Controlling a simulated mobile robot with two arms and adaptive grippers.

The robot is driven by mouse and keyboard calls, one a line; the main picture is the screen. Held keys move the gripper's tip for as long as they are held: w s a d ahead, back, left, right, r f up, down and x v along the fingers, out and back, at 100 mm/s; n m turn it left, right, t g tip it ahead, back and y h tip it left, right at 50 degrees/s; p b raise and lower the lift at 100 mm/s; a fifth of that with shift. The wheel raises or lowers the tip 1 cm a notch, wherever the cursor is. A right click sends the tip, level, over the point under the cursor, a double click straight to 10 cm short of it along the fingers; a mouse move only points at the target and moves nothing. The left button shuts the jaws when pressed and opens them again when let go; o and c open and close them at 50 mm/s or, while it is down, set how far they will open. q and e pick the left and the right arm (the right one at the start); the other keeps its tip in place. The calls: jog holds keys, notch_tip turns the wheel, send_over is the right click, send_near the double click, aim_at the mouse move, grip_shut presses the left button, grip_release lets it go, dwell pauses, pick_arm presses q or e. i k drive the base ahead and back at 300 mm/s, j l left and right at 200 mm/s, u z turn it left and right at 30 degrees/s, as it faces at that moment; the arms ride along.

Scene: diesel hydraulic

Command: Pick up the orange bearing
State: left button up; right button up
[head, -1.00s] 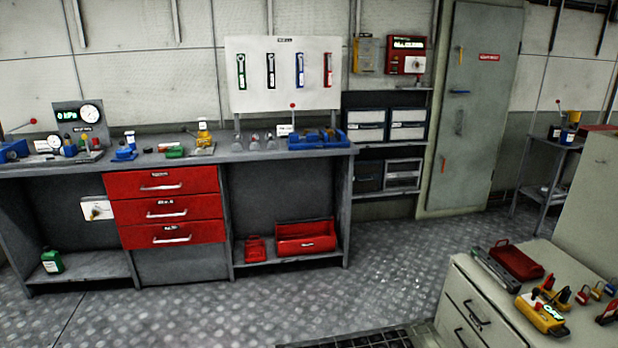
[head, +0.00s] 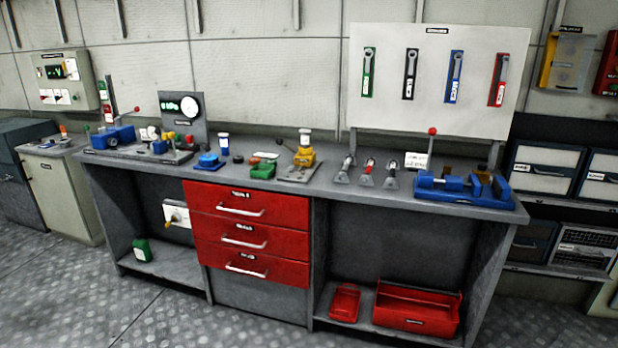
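I cannot make out an orange bearing for sure in the head view. The grey workbench (head: 330,184) carries several small parts that are too small to name with certainty. Among them are a yellow-orange device with a white top (head: 304,157), a green block (head: 262,171) and a small red part (head: 238,159). A small orange item (head: 63,131) stands on the pale cabinet at the left; I cannot tell what it is. Neither of my grippers is in view.
A blue vise-like fixture (head: 464,188) sits at the bench's right end, a gauge panel (head: 183,115) at its left. Red drawers (head: 246,236) are shut. A red open bin (head: 416,308) is on the lower shelf. The floor (head: 170,310) in front is clear.

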aim_at(252, 161)
jog(key=i+l+u, duration=0.5)
jog(key=l, duration=0.25)
jog(key=i+j, duration=0.15)
jog(key=i, duration=0.3)
